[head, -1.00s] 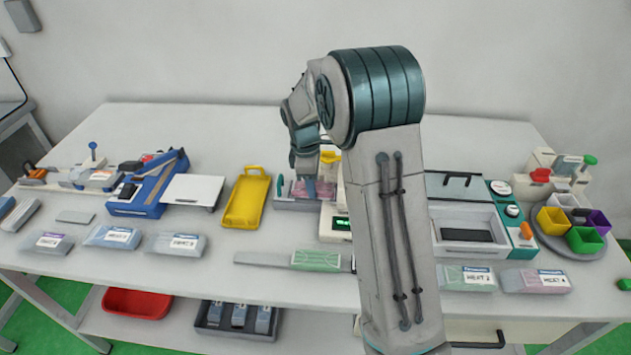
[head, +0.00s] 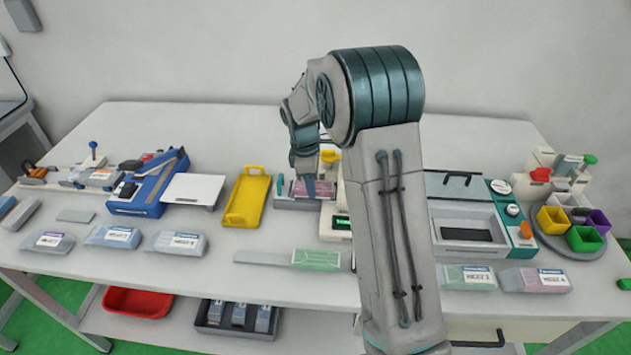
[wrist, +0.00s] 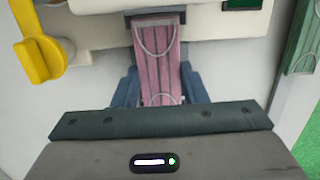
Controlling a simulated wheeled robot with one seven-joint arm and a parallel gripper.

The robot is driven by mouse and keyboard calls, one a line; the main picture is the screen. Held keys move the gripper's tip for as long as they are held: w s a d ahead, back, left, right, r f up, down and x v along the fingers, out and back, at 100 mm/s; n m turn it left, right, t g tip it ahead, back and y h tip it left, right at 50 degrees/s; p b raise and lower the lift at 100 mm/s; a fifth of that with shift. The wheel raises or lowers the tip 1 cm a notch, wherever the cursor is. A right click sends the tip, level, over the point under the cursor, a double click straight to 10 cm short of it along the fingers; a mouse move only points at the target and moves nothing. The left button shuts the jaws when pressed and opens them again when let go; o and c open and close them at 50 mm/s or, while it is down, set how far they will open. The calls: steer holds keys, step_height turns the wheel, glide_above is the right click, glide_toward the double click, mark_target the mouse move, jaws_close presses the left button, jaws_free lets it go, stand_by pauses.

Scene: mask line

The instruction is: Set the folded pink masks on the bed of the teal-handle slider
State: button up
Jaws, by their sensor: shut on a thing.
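The folded pink masks (wrist: 160,62) form a flat pleated stack with pale ear loops in the wrist view. My gripper (wrist: 160,98) has its blue-grey fingers at both sides of the near end and is shut on them. Their far end meets a dark slot edge of a white machine.
The white machine (head: 333,227) with a green display and yellow knob (wrist: 42,58) is close on the right, partly behind my arm. A yellow tray (head: 248,200) is to the left. Green masks (head: 316,260) lie on a grey strip in front.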

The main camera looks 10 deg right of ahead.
stand_by(0.4)
steer(key=o, duration=1)
steer(key=shift+w, duration=0.1)
steer(key=shift+r+p, duration=0.8)
steer(key=shift+r, duration=0.15)
steer(key=shift+r+p, duration=2.1)
steer(key=shift+r, duration=0.9)
